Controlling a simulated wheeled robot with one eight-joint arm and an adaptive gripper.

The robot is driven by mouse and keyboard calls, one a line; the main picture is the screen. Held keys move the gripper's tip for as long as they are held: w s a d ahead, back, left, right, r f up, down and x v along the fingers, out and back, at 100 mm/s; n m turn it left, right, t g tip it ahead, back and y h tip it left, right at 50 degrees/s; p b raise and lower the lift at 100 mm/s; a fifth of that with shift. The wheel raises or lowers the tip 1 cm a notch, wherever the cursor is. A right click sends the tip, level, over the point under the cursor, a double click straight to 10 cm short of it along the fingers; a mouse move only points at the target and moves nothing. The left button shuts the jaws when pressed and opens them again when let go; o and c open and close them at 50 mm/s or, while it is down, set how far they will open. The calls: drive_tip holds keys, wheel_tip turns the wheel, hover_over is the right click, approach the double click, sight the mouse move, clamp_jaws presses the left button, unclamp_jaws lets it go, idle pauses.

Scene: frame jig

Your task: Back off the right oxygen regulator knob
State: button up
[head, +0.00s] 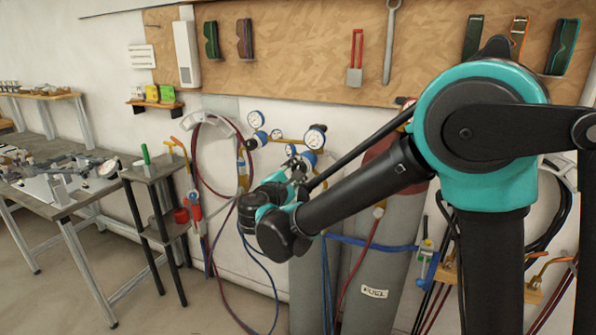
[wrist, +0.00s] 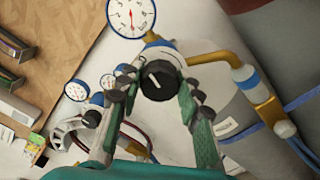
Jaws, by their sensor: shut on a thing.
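The right oxygen regulator knob (wrist: 159,80) is black with a white pointer mark, and sits on a blue regulator body in the wrist view. My gripper (wrist: 158,88) has its two grey-green fingers on either side of the knob, shut on it. A white gauge (wrist: 130,14) with a red needle stands just above it. In the head view the right regulator (head: 310,158) with its gauges shows behind my wrist. There my gripper (head: 298,180) is mostly hidden by my own arm, and the knob cannot be made out.
A second regulator with blue-rimmed gauges (head: 257,120) stands to the left. A brass fitting (wrist: 215,56) runs close beside the knob. Grey cylinders, one labelled FUEL (head: 374,292), stand against the wall with a blue strap (head: 372,243). Hoses hang left. A narrow stand (head: 150,170) stands further left.

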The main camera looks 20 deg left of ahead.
drive_tip(key=shift+n, duration=0.4)
drive_tip(key=o, duration=1.2)
drive_tip(key=shift+c, duration=0.2)
drive_tip(key=s+a, duration=0.1)
drive_tip(key=s, duration=1.1)
